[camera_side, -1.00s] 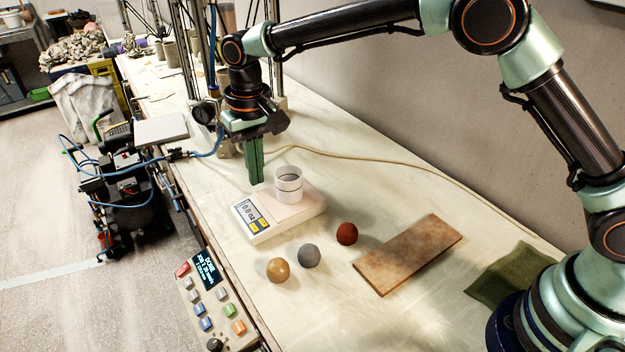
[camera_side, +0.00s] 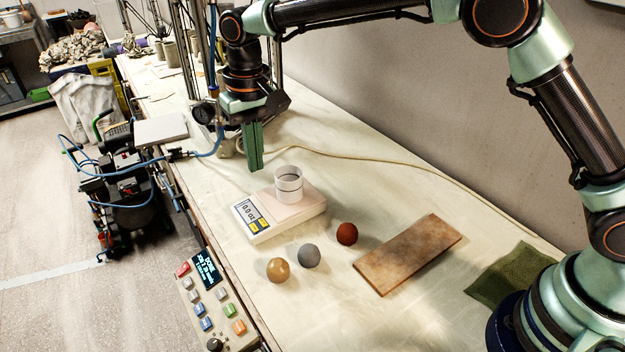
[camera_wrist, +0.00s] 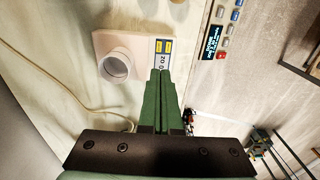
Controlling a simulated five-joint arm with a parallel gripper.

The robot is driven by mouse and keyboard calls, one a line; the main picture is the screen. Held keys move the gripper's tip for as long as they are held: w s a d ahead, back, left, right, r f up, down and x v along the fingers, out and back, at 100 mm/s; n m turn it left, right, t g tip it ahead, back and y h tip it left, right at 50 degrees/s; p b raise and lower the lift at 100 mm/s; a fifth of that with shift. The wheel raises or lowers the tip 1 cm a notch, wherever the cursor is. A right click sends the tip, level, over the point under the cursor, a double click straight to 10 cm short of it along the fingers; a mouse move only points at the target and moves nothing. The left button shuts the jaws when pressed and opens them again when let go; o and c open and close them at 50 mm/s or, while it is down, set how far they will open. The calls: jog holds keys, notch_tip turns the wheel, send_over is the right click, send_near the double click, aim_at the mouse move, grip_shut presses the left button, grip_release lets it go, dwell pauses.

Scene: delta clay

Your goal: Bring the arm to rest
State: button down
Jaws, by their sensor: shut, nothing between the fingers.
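My gripper (camera_side: 256,168) hangs pointing down above the back edge of the scale, in the side view. Its two green fingers are shut together with nothing between them. In the wrist view the closed fingers (camera_wrist: 160,74) point toward the scale. The white scale (camera_side: 262,226) carries a white ring-like cup (camera_side: 289,186) on its plate. The cup also shows in the wrist view (camera_wrist: 115,66), beside the fingertips and apart from them.
Ochre (camera_side: 279,270), grey (camera_side: 308,255) and red-brown (camera_side: 347,233) balls lie in front of the scale. A brown board (camera_side: 408,254) and a green cloth (camera_side: 510,274) lie to the right. A button panel (camera_side: 212,305) sits at the front edge. A hose (camera_side: 400,168) runs along the back.

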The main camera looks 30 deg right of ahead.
jog(key=s+d+r+t, duration=0.1)
jog(key=s+d+r, duration=0.2)
jog(key=d+r, duration=0.3)
jog(key=s+d+r+t, duration=0.1)
jog(key=s+d+r, duration=0.3)
jog(key=d, duration=0.4)
jog(key=s+d+f+t, duration=0.2)
jog(key=s+d+t, duration=0.1)
jog(key=s+d, duration=0.7)
jog(key=shift+s, duration=1.1)
